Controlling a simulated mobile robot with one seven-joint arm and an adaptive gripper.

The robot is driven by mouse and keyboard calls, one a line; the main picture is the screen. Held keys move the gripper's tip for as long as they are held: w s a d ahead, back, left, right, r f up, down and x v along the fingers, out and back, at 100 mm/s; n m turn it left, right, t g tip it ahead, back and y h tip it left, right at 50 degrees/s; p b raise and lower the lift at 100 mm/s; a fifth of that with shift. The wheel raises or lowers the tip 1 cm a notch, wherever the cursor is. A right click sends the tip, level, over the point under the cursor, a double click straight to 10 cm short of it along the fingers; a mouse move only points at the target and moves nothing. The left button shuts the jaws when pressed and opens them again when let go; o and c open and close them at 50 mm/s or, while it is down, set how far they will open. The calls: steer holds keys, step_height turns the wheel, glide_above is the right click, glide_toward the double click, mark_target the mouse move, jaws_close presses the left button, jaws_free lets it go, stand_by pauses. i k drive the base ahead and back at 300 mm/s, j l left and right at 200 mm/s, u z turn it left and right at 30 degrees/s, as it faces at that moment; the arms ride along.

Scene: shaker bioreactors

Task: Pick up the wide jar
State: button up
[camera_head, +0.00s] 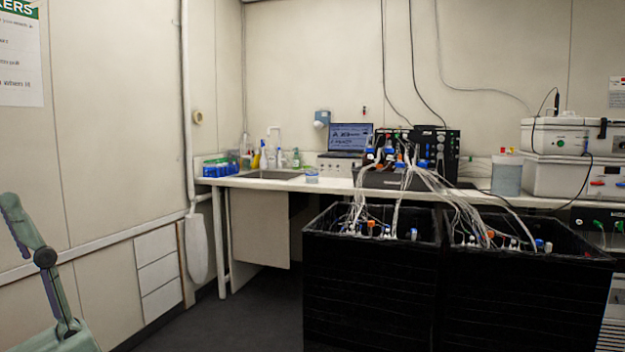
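A small, low, wide jar (312,175) with a blue-green top stands upright near the front edge of the white counter (338,187), just right of the sink. It is small in this view, so its details are hard to make out. My gripper is not in view, and nothing is seen touching the small jar.
Two tall black bins (370,290) with tubes and coloured caps stand before the counter, right of the jar. Behind it are a laptop (351,137) and a black tubing device (440,150). Bottles (264,158) stand by the sink (268,174). Floor (235,322) left of the bins is clear.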

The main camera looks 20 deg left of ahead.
mark_target(311, 174)
steer(key=i+j+u, duration=0.95)
steer(key=i+u, duration=0.15)
steer(key=i, duration=0.2)
steer(key=i+j+u, duration=0.1)
steer(key=i, duration=0.6)
steer(key=i+j+u, duration=0.15)
steer(key=i, duration=0.55)
steer(key=i+z, duration=0.25)
steer(key=i, duration=0.45)
steer(key=i+z, duration=0.25)
steer(key=i, duration=0.4)
steer(key=i+l+z, duration=0.15)
steer(key=i+l, duration=0.15)
steer(key=i+l+z, duration=0.2)
steer(key=i, duration=0.35)
steer(key=z, duration=1.5)
